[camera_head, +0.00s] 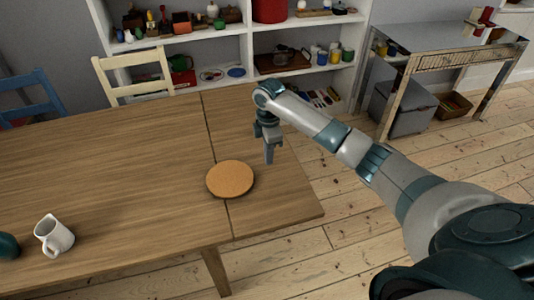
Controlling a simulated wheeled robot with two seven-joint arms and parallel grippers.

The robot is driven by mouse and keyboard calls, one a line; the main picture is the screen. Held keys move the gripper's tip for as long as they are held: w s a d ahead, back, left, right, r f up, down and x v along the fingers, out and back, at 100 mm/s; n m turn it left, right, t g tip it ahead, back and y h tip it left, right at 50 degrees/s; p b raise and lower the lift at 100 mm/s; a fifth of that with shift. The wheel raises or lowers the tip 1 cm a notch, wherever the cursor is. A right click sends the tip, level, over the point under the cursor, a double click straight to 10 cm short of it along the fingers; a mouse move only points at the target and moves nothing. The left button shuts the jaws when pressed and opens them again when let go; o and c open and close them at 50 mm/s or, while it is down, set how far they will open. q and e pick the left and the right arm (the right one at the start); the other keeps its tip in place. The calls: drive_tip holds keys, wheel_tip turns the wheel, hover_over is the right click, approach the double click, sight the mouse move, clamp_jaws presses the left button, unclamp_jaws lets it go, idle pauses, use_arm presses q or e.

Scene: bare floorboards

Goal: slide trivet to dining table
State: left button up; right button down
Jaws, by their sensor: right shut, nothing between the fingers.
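The trivet (230,179) is a round, flat, tan cork-like disc. It lies flat on the wooden dining table (120,160), across the seam near the table's right end. My right gripper (269,158) points down just behind and to the right of the trivet, above the table's right section. Its fingers are shut with nothing between them, and it looks apart from the trivet. My left gripper is not in view.
A white mug (54,236) and a dark teal round object (8,246) stand at the table's front left. Chairs, one cream (135,78) and one blue (30,95), stand behind the table. A white shelf (205,42) and a metal side table (440,45) are farther back.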

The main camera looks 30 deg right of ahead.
sight(236, 181)
wheel_tip(236, 181, down, 7)
drive_tip(key=shift+f+p, duration=0.15)
drive_tip(key=shift+p, duration=0.65)
drive_tip(key=shift+w+a+p, duration=0.25)
drive_tip(key=shift+a+p, duration=0.3)
drive_tip(key=shift+a, duration=0.55)
drive_tip(key=shift+w+a+f, duration=0.15)
drive_tip(key=shift+w+a, duration=0.05)
drive_tip(key=shift+a, duration=0.6)
drive_tip(key=a, duration=0.2)
drive_tip(key=w+a+p, duration=0.1)
drive_tip(key=a, duration=0.2)
drive_tip(key=w+a, duration=0.1)
drive_tip(key=a, duration=0.1)
drive_tip(key=shift+a, duration=0.3)
drive_tip(key=shift+s+d+p, duration=0.1)
drive_tip(key=shift+d+p, duration=0.1)
drive_tip(key=shift+p, duration=0.15)
